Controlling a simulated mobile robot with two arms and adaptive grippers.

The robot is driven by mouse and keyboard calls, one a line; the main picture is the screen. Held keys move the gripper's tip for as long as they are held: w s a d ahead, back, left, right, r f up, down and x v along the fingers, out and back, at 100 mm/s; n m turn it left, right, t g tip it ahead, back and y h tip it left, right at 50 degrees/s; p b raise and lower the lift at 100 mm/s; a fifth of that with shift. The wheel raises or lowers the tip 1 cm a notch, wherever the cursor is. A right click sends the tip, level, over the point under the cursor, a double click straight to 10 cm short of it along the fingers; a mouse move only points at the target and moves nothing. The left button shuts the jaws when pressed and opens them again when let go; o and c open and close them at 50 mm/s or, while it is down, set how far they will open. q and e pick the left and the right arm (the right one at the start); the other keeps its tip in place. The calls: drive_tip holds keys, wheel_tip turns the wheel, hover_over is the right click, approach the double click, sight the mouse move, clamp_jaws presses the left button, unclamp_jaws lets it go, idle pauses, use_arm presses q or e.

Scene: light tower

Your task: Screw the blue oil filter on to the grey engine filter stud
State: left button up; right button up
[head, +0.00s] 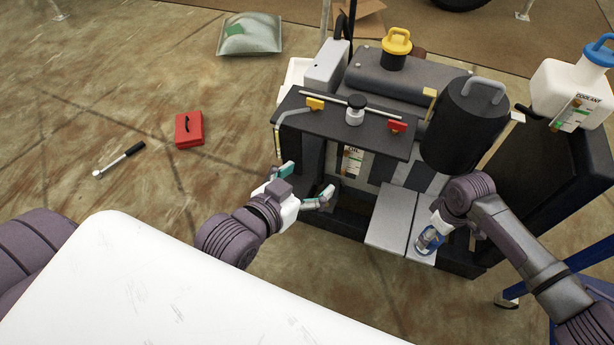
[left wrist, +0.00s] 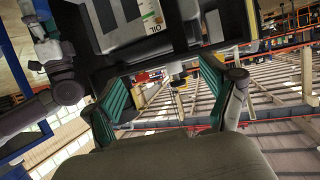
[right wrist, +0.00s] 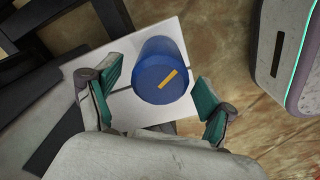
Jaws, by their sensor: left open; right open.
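The blue oil filter (head: 429,240) stands on a light grey panel (head: 391,217) at the engine's front. In the right wrist view the filter (right wrist: 157,66) is a blue cylinder with a yellow stripe on its face. My right gripper (right wrist: 154,85) is open, with a finger on either side of the filter and visible gaps. In the head view it partly covers the filter. My left gripper (head: 305,184) is open and empty in front of the engine (head: 398,90), left of the panels.
A dark top plate (head: 330,127) with a small jar (head: 355,110) overhangs the engine front. A black cylinder (head: 465,125) and a white coolant jug (head: 575,93) stand at the right. A red box (head: 189,129) and a ratchet (head: 120,159) lie on the open floor at left.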

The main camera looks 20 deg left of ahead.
use_arm(q)
drive_tip(key=shift+s+a+f+g+y+p, duration=0.15)
drive_tip(key=shift+s+a+f+g, duration=0.1)
drive_tip(key=shift+s+f+g, duration=0.3)
drive_tip(key=shift+s+a+f+g+y+p, duration=0.15)
drive_tip(key=shift+s+a+f+g, duration=0.15)
drive_tip(key=shift+f, duration=0.4)
use_arm(e)
drive_tip(key=c, duration=1.3)
use_arm(q)
drive_tip(key=shift+d, duration=0.15)
